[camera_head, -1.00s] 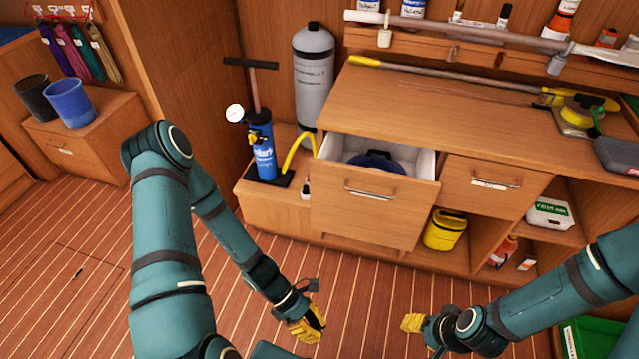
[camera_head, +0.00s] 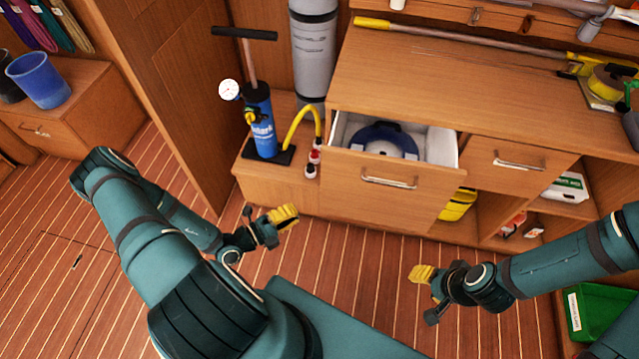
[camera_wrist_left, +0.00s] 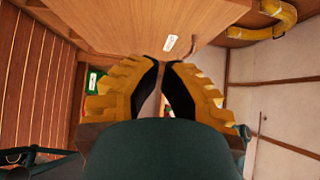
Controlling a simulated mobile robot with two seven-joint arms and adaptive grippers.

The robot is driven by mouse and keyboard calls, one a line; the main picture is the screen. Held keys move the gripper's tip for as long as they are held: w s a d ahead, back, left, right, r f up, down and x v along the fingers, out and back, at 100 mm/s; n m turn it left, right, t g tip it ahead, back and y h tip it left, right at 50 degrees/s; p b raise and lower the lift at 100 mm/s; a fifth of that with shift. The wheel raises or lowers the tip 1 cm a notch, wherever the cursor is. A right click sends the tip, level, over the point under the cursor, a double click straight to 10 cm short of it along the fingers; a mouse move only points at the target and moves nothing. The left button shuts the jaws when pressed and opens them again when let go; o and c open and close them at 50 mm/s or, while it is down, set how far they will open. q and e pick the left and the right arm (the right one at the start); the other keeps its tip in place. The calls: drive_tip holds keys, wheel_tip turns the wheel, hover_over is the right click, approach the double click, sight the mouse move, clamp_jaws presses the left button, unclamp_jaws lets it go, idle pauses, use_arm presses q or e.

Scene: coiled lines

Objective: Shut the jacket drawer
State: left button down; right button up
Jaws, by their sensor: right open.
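The open drawer (camera_head: 370,205) sticks out from the wooden cabinet, the only one seen pulled out. Its front has a metal handle (camera_head: 389,182). A dark blue rounded thing (camera_head: 375,136) lies in its white inside. My left gripper (camera_head: 285,216) is in front of the cabinet, left of the drawer and apart from it. In the left wrist view its yellow fingers (camera_wrist_left: 161,68) come close at the tips with a narrow gap, and nothing shows held. A wooden panel with a white label (camera_wrist_left: 170,42) is beyond them. My right gripper (camera_head: 422,274) is open and empty, lower right of the drawer.
A grey cylinder (camera_head: 312,50) is behind. A shut drawer (camera_head: 515,170) is to the right. A green crate (camera_head: 600,310) is at lower right. Bare floor lies between my grippers.

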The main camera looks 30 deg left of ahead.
use_arm(q)
drive_tip(key=b, duration=0.1)
approach(335, 181)
drive_tip(key=w+d, duration=0.2)
drive_tip(key=d, duration=0.3)
drive_tip(key=shift+w+a+r+b, duration=0.1)
drive_tip(key=shift+w+a+b, duration=0.15)
drive_tip(key=shift+w, duration=0.25)
drive_tip(key=shift+w+a+b, duration=0.15)
drive_tip(key=shift+w+a, duration=0.1)
drive_tip(key=shift+w, duration=0.25)
drive_tip(key=shift+w+a, duration=0.25)
drive_tip(key=shift+w, duration=0.5)
use_arm(e)
drive_tip(key=shift+w+d+f, duration=0.1)
drive_tip(key=shift+w+f, duration=0.1)
drive_tip(key=shift+f, duration=0.9)
use_arm(q)
drive_tip(key=shift+w+r, duration=0.1)
drive_tip(key=shift+w, duration=0.05)
